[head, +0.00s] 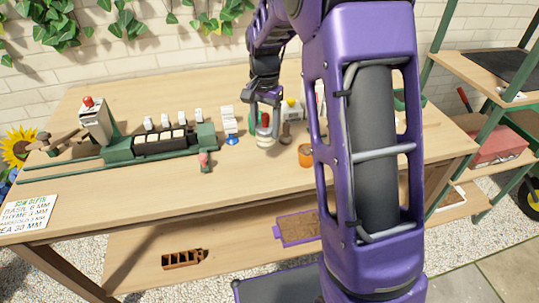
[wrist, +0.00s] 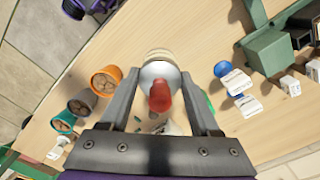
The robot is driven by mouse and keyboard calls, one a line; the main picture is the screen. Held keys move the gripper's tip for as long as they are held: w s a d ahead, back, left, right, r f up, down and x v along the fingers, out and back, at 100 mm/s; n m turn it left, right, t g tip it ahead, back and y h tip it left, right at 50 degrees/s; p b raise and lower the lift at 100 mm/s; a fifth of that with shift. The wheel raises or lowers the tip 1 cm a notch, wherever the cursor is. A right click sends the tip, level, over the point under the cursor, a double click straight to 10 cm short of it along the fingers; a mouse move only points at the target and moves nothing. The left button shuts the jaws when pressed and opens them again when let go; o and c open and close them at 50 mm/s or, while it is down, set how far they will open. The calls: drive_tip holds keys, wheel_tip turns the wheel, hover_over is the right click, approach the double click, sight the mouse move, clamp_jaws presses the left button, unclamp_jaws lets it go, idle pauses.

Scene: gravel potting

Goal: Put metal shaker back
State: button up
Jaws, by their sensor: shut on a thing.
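The metal shaker (head: 265,140) is a short, pale round body with a rounded silvery top and a red knob. In the wrist view the shaker (wrist: 160,72) sits between the two fingers, its red knob toward the camera. My gripper (wrist: 163,95) is shut on it. In the head view my gripper (head: 264,102) points down over the table with the shaker below its fingers. I cannot tell whether the shaker's base touches the tabletop.
The wooden table (head: 110,190) is clear at its front. A green rack with dark trays (head: 165,143) stands left, with white labels near it. A white tag on a blue base (head: 231,138) is close left. A brown object (head: 286,133) and an orange pot (head: 305,155) are close right.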

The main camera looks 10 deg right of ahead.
sight(264, 114)
drive_tip(key=shift+f+b, duration=0.45)
drive_tip(key=shift+f, duration=3.1)
drive_tip(key=shift+f, duration=0.2)
drive_tip(key=o, duration=1.1)
drive_tip(key=shift+r, duration=0.1)
wheel_tip(264, 114, up, 12)
drive_tip(key=shift+r+p, duration=0.1)
drive_tip(key=shift+p, duration=0.9)
drive_tip(key=shift+a, duration=0.1)
